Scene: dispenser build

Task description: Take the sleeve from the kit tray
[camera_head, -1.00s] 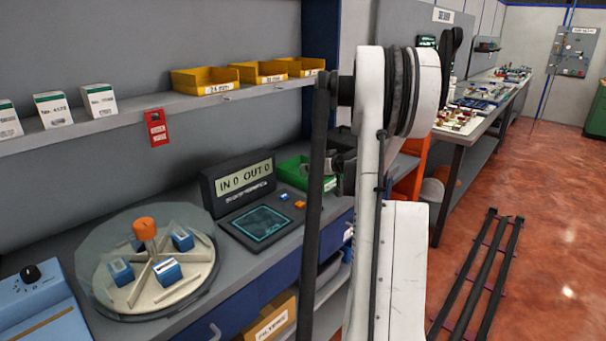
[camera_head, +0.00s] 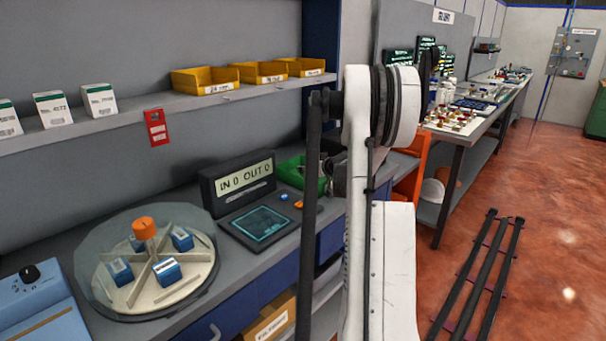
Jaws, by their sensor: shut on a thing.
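A green tray (camera_head: 291,172) stands on the bench to the right of the display unit; my arm hides its right part. My gripper (camera_head: 334,178) shows only in part, behind my arm's dark link, at the tray's right end. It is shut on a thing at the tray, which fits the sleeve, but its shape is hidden. Whether it touches the tray I cannot tell.
A round carousel (camera_head: 150,290) with an orange knob and blue boxes stands at left. A shelf (camera_head: 190,105) with yellow bins runs above the bench.

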